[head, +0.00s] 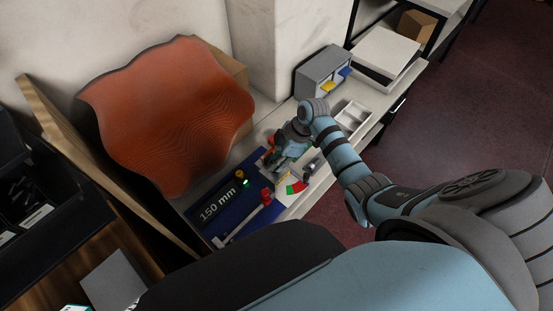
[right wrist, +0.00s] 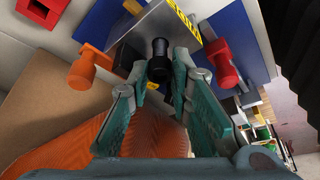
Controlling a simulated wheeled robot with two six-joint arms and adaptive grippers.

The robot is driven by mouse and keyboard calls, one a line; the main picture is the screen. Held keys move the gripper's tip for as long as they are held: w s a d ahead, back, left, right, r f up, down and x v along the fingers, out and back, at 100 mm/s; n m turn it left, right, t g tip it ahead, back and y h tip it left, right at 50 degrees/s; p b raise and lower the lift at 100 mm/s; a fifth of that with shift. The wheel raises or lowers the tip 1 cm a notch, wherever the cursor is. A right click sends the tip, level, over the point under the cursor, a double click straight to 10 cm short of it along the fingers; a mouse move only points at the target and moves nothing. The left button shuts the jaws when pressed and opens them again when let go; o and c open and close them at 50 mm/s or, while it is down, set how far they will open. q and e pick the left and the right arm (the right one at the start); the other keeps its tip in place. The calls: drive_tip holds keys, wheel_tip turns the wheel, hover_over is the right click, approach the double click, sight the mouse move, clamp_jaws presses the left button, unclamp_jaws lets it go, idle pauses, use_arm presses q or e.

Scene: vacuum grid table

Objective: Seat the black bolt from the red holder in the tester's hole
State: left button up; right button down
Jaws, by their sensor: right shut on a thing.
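My right gripper (right wrist: 158,78) is shut on the black bolt (right wrist: 159,62), whose dark rounded end points away from the wrist. Behind it in the right wrist view is a grey metal piece with a yellow label (right wrist: 184,20), which looks like part of the tester; its hole is not visible. A red block with a dark opening (right wrist: 40,12), possibly the red holder, lies at the upper left. In the head view my right gripper (head: 272,158) is low over the far end of the blue base, and the bolt is too small to make out. My left gripper is not in view.
An orange knob (right wrist: 88,66) and a red knob (right wrist: 221,62) flank the bolt. In the head view a blue base marked 150 mm (head: 217,212) carries a red part (head: 265,198). A wavy orange panel (head: 170,110) stands behind; a grey drawer unit (head: 322,70) is beyond.

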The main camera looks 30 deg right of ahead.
drive_tip(key=shift+f+b, duration=0.9)
drive_tip(key=shift+f, duration=0.35)
drive_tip(key=shift+r+p, duration=2.4)
drive_tip(key=shift+p, duration=0.25)
drive_tip(key=shift+p, duration=0.5)
drive_tip(key=shift+f+b, duration=1.95)
drive_tip(key=shift+f, duration=0.45)
